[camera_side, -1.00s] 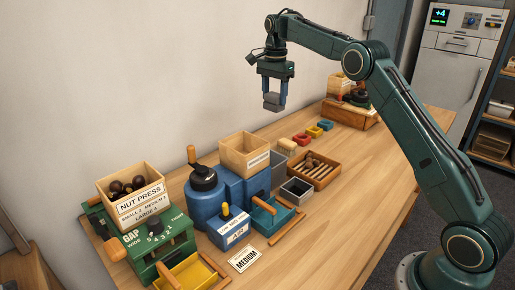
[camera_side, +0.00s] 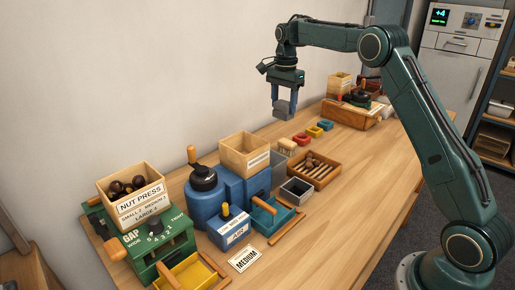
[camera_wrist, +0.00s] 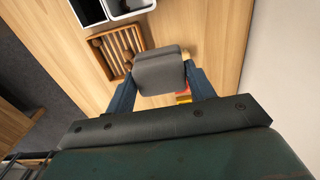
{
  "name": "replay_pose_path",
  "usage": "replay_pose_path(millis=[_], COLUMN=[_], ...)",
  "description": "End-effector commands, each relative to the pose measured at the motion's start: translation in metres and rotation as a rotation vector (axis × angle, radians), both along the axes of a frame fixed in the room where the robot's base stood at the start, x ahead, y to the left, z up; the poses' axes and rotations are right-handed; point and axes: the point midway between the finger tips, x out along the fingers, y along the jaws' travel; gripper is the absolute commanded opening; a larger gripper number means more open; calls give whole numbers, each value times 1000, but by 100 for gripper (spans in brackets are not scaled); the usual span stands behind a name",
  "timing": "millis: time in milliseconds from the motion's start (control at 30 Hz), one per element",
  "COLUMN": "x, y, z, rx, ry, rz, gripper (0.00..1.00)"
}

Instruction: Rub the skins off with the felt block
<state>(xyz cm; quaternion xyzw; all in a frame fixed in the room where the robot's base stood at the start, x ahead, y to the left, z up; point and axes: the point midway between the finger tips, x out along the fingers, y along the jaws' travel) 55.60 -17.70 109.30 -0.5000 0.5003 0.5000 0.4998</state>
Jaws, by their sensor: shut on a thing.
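My gripper (camera_side: 284,103) is shut on a grey felt block (camera_side: 284,108) and holds it in the air above the back part of the table. In the wrist view the block (camera_wrist: 159,70) sits between the two blue fingers. Several brown chestnuts (camera_side: 311,162) lie at the far end of a slatted wooden tray (camera_side: 323,178), to the right of and below the block in the side view.
A green nut press (camera_side: 170,243) with a hopper of nuts stands front left. A blue machine (camera_side: 233,187) with a wooden hopper stands mid-table. A grey bin (camera_side: 296,191) stands near the slatted tray. Small red (camera_side: 301,139), yellow and blue trays lie behind. The table's right side is clear.

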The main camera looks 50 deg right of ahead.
Motion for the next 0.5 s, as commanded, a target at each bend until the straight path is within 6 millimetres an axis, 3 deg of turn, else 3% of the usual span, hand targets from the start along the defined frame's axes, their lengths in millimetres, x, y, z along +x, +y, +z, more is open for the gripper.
replay_pose_path(millis=[500], x=[-64], y=[-7], z=[-35], rx=[0], ry=[1], rz=[0], gripper=[25])
